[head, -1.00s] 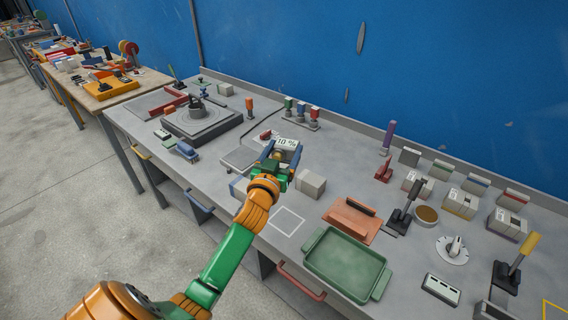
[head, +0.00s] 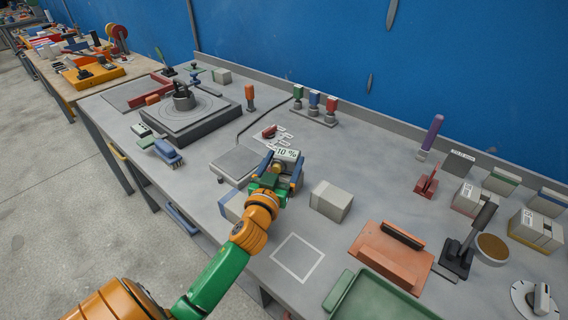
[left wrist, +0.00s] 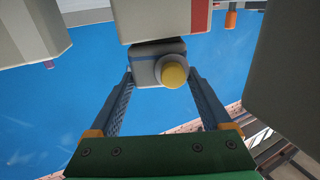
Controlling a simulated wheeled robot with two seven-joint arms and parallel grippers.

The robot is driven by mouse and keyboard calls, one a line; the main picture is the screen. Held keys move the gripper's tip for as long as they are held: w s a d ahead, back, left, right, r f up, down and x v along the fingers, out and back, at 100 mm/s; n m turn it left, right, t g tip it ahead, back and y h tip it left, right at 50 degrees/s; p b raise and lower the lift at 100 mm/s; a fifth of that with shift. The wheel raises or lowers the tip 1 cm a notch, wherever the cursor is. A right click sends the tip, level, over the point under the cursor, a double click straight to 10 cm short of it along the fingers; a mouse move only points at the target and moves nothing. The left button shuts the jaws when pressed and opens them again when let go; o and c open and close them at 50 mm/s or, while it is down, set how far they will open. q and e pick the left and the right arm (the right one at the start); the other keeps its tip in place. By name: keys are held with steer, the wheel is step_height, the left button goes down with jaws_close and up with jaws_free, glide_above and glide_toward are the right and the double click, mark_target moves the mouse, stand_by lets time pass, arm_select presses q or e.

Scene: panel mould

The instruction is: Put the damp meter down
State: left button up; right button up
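The damp meter (head: 287,154) is a small device with a white display reading "10 %". My left gripper (head: 277,172) has its blue fingers on either side of it. In the left wrist view the meter shows as a blue-grey body (left wrist: 147,70) with a yellow knob between the fingertips (left wrist: 160,82), which appear to touch its sides. I cannot tell how far it is above the bench. A white outlined square (head: 298,257) on the grey bench is empty. My right gripper is not in view.
A pale block (head: 330,201) stands right of my left gripper and a flat grey plate (head: 237,166) lies left of it. An orange float (head: 390,257) and a green tray (head: 378,302) are at front right.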

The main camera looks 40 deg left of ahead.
arm_select(q)
steer(key=shift+o, duration=0.8)
steer(key=shift+s+d+r, duration=0.25)
steer(key=shift+s, duration=0.05)
steer(key=shift+s+f, duration=0.1)
steer(key=b+v, duration=0.1)
steer(key=v, duration=1)
steer(key=shift+s+b, duration=0.25)
steer(key=shift+b, duration=0.15)
